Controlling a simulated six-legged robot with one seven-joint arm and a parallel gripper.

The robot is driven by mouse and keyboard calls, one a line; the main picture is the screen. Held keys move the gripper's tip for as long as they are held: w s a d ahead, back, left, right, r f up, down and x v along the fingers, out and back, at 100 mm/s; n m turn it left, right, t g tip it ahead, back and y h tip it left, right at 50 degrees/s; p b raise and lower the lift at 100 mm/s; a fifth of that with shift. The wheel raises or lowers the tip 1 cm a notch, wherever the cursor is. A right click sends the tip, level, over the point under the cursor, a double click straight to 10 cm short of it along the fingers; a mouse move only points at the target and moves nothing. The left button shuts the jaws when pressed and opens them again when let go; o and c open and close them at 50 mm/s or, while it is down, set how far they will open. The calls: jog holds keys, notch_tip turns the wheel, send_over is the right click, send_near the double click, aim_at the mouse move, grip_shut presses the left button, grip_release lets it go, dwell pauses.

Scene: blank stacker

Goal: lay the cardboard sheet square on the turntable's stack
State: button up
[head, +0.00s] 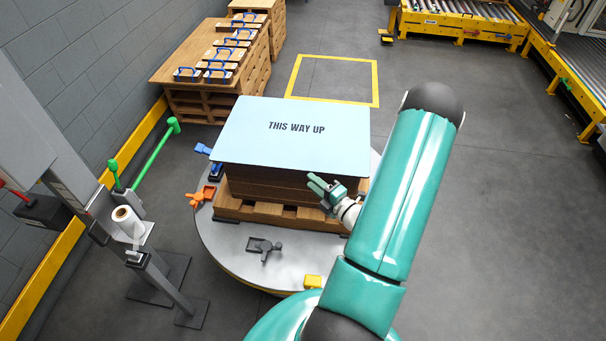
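A pale blue sheet (275,150) printed "THIS WAY UP" lies flat over the brown stack (265,186). Its front left corner appears to reach a little past the stack's left side. The stack sits on a wooden pallet (262,211) on the round grey turntable (225,245). My gripper (313,183), with green fingers, is at the sheet's front edge, right of its middle. The fingertips overlap the sheet's edge in the picture. I cannot tell whether they touch or grip it. The stack's back and right sides are hidden.
Orange (202,196), blue (207,150), grey (264,247) and yellow (313,281) fittings stand around the turntable. A wrapping column with a white film roll (127,221) is at left. Pallets with blue-handled blocks (217,75) stand behind. The floor at right is clear.

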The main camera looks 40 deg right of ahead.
jog(key=a+r+n+g+y, duration=0.6)
jog(key=a+r+n, duration=0.2)
jog(key=a+n, duration=0.5)
jog(key=a+r+n+g+y, duration=0.6)
jog(key=a+r+n, duration=0.2)
jog(key=a+n, duration=0.45)
jog(key=s+a+r+n+h, duration=0.2)
jog(key=s+r+n+h, duration=0.2)
jog(key=n, duration=1)
jog(key=s+a+r+n+h, duration=0.3)
jog(key=r+n+h, duration=0.4)
jog(key=r+n, duration=0.4)
jog(key=s+n, duration=0.1)
jog(key=n, duration=0.2)
jog(key=shift+a+r+n+h, duration=0.2)
jog(key=shift+a+n+h, duration=0.05)
jog(key=shift+n+h, duration=0.1)
